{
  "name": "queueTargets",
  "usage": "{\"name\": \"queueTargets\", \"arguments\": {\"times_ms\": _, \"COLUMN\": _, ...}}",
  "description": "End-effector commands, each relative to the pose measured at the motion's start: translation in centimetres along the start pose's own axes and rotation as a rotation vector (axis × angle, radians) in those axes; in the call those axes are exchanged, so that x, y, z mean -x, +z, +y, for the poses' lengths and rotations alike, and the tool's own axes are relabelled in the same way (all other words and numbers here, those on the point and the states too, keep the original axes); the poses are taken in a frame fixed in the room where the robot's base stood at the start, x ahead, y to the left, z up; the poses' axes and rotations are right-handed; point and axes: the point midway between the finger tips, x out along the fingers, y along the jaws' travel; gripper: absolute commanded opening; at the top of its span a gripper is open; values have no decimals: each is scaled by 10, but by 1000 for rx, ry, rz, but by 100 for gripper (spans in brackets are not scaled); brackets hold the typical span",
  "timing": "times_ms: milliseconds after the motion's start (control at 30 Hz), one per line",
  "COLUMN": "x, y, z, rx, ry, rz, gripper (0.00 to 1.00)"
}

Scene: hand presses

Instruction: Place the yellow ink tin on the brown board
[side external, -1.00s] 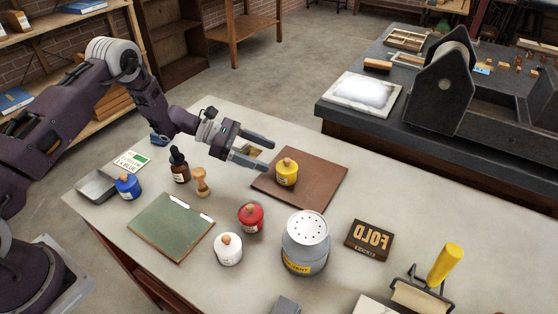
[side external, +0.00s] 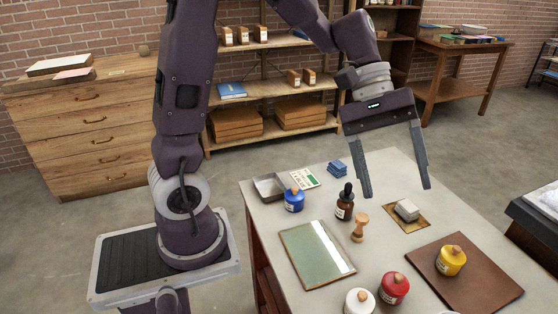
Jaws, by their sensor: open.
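The yellow ink tin (side external: 451,263), with a wooden knob on its lid, stands upright on the brown board (side external: 489,287) at the lower right. My gripper (side external: 397,190) is open and empty, with its fingers pointing down and spread wide. It is raised above the far part of the table, behind the tin and apart from it.
A grey block on a tan card (side external: 407,212) lies between gripper and board. A wooden-handled stamp (side external: 359,228), dark dropper bottle (side external: 345,205), blue tin (side external: 294,200), red tin (side external: 394,288), white tin (side external: 359,302) and green plate (side external: 316,258) stand or lie nearby.

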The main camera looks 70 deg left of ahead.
Motion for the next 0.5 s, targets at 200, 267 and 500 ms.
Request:
{"name": "queueTargets", "arguments": {"times_ms": 200, "x": 46, "y": 86, "z": -92, "rx": -603, "ry": -261, "rz": 398, "gripper": 72}}
{"name": "queueTargets", "arguments": {"times_ms": 267, "x": 53, "y": 93, "z": -113, "rx": -715, "ry": -317, "rz": 491, "gripper": 72}}
{"name": "queueTargets", "arguments": {"times_ms": 500, "x": 65, "y": 96, "z": -147, "rx": -897, "ry": -421, "rz": 657, "gripper": 72}}
